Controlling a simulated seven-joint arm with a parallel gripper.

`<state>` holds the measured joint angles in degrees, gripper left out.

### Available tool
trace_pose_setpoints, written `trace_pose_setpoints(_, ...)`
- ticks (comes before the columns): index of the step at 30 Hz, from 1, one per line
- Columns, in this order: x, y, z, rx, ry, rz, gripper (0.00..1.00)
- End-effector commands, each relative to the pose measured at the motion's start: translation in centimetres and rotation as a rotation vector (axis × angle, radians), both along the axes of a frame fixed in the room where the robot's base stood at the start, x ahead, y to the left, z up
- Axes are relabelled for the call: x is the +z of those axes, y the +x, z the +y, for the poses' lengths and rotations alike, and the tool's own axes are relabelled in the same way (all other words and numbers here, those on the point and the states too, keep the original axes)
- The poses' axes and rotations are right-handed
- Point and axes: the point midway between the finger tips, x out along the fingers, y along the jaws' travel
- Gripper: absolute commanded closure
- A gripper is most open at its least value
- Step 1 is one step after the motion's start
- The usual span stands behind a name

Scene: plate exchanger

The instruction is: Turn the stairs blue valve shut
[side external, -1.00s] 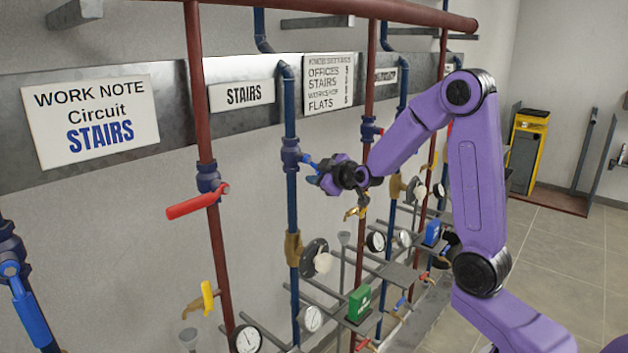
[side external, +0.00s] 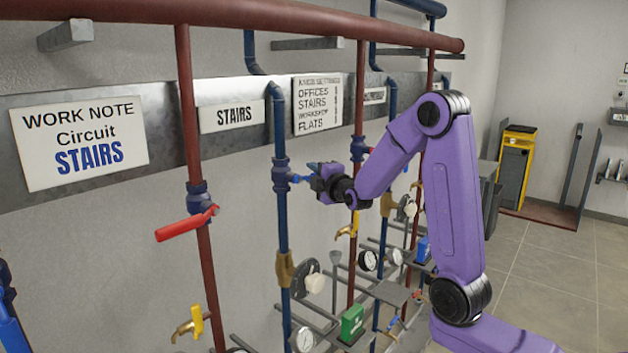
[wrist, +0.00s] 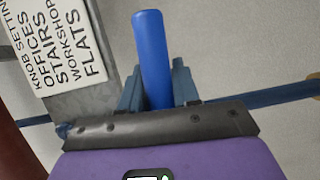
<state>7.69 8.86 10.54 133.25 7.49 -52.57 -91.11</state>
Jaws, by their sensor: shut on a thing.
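The stairs blue valve (side external: 281,176) sits on the blue vertical pipe just right of the STAIRS sign (side external: 232,116). Its blue handle (side external: 298,179) sticks out to the right, across the pipe, in the side view. My gripper (side external: 315,181) is shut on this handle, to the right of the valve body. In the wrist view the blue handle (wrist: 152,50) stands between the two fingers of my gripper (wrist: 157,88) and its end extends past them. The valve body is not clearly visible in the wrist view.
A red-handled valve (side external: 186,224) is on the red pipe to the left. A WORK NOTE sign (side external: 78,143) reads Circuit STAIRS. Gauges (side external: 303,340), taps and a green box (side external: 352,323) lie below. Another red pipe (side external: 359,85) runs close behind my gripper.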

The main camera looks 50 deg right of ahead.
Motion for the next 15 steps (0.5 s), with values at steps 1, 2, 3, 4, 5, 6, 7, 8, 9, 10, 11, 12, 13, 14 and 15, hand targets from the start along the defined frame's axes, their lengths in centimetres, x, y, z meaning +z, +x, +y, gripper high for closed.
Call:
trace_pose_setpoints(1,0.28,-0.05,-0.18,-0.003,-0.022,-0.004,1.0)
trace_pose_setpoints(2,0.34,-0.04,-0.18,-0.003,-0.033,-0.003,1.0)
trace_pose_setpoints(3,0.42,-0.03,-0.15,-0.002,-0.044,-0.003,1.0)
trace_pose_setpoints(4,0.48,-0.03,-0.15,-0.002,-0.051,-0.003,1.0)
trace_pose_setpoints(5,0.53,-0.02,-0.14,-0.002,-0.058,-0.004,1.0)
trace_pose_setpoints(6,0.59,-0.02,-0.14,-0.002,-0.066,-0.004,1.0)
trace_pose_setpoints(7,0.63,-0.02,-0.15,-0.002,-0.071,-0.004,1.0)
trace_pose_setpoints(8,0.66,-0.02,-0.15,-0.002,-0.075,-0.005,1.0)
trace_pose_setpoints(9,0.69,-0.02,-0.14,-0.002,-0.078,-0.004,1.0)
trace_pose_setpoints(10,0.71,-0.02,-0.15,-0.002,-0.08,-0.005,1.0)
trace_pose_setpoints(11,0.73,-0.02,-0.15,-0.002,-0.082,-0.005,1.0)
trace_pose_setpoints(12,0.75,-0.02,-0.15,-0.002,-0.083,-0.005,1.0)
trace_pose_setpoints(13,0.75,-0.02,-0.15,-0.002,-0.084,-0.005,1.0)
trace_pose_setpoints(14,0.76,-0.02,-0.15,-0.002,-0.084,-0.005,1.0)
trace_pose_setpoints(15,0.77,-0.02,-0.14,-0.002,-0.085,-0.006,1.0)
